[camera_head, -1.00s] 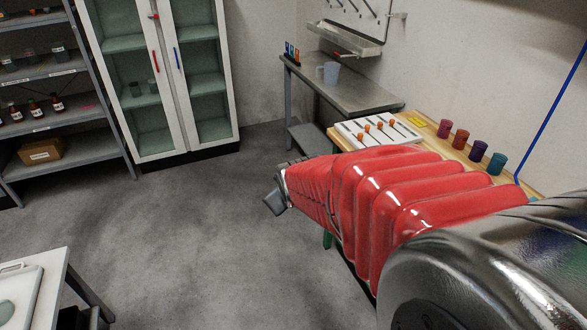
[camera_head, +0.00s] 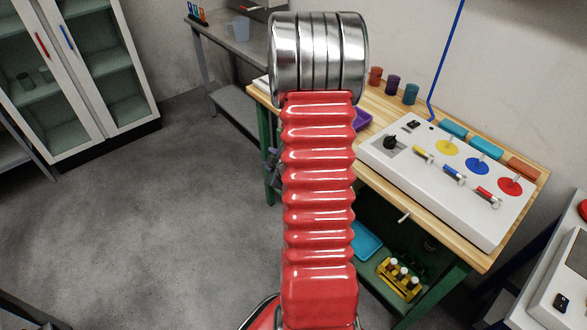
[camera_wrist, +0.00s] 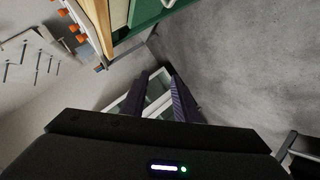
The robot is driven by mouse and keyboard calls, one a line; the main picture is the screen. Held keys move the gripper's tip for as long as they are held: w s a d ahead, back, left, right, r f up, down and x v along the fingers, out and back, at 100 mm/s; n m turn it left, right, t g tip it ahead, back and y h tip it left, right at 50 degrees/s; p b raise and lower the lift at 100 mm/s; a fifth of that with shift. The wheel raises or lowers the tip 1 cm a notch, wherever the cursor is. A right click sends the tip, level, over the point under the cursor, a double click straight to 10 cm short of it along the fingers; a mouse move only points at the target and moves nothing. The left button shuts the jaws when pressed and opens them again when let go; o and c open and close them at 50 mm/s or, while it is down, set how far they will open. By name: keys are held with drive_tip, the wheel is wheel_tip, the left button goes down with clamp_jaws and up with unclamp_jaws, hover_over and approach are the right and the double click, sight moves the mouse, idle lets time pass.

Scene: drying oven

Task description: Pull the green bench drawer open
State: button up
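The green bench (camera_head: 462,282) has a wooden top and stands at the right in the head view. Under its top edge is a dark green front with a small light handle (camera_head: 404,217), just right of my arm. My arm hides part of the bench front. In the wrist view a green panel of the bench (camera_wrist: 150,12) shows at the top. My gripper (camera_wrist: 158,92) points past the bench, with its two dark fingers apart and nothing between them. The gripper is mostly hidden behind my arm in the head view. It is not touching the handle.
A white control panel (camera_head: 440,175) and several coloured cups (camera_head: 392,84) stand on the bench top. A yellow rack (camera_head: 400,280) and a blue tray (camera_head: 366,242) are on the lower shelf. A grey side table (camera_head: 225,50) and a glass cabinet (camera_head: 75,60) stand behind. The left floor is clear.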

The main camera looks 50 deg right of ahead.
drive_tip(key=s+d+f+t+h, duration=0.2)
drive_tip(key=s+d+f, duration=0.3)
drive_tip(key=s+f, duration=0.6)
drive_tip(key=shift+s+f+t+h, duration=0.2)
drive_tip(key=shift+s+t+h, duration=0.1)
drive_tip(key=shift+s+t, duration=0.15)
drive_tip(key=x, duration=1.3)
drive_tip(key=shift+w+d+f, duration=0.15)
drive_tip(key=shift+w, duration=0.15)
clamp_jaws()
